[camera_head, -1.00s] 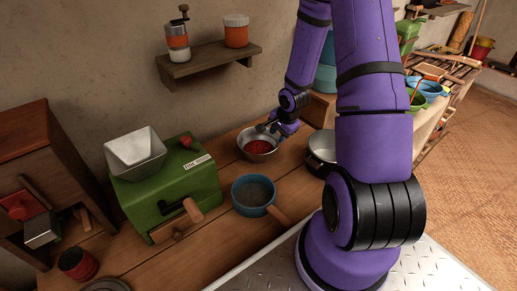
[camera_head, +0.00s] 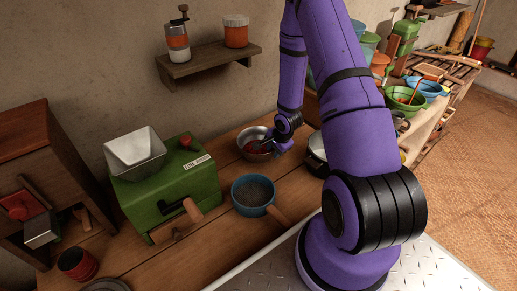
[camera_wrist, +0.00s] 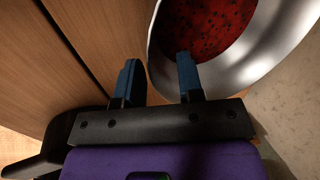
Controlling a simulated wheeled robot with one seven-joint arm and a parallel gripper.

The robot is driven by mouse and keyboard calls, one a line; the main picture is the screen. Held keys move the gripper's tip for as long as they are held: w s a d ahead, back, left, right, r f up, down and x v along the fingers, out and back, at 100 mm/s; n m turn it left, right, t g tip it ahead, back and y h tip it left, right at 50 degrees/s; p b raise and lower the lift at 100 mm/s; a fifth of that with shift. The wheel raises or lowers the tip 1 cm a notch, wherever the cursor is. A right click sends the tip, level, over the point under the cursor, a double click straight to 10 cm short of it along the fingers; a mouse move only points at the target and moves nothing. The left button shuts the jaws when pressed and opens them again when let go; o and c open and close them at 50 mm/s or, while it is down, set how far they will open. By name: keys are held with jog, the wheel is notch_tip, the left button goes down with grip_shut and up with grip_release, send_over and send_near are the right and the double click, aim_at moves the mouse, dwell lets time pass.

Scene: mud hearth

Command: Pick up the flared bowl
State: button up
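The flared bowl (camera_head: 243,135) is a silvery metal bowl with red contents, standing on the wooden counter near the wall. In the wrist view its wide shiny wall (camera_wrist: 268,68) fills the upper right, with dark-speckled red contents inside. My gripper (camera_wrist: 157,66) is open at its near rim. The right blue finger overlaps the bowl's inside, and the left finger is outside it over the wood. The rim passes between the fingers, with a gap visible. In the head view my gripper (camera_head: 268,147) is at the bowl's right side and hides part of it.
A blue pan (camera_head: 236,190) with a wooden handle stands in front of the bowl. A metal pot (camera_head: 315,155) is to the right, partly behind my arm. A green mill (camera_head: 150,195) stands left. A wall shelf (camera_head: 205,63) with jars hangs above.

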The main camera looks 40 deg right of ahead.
jog(key=shift+x, duration=1.4)
grip_shut()
jog(key=shift+r, duration=5)
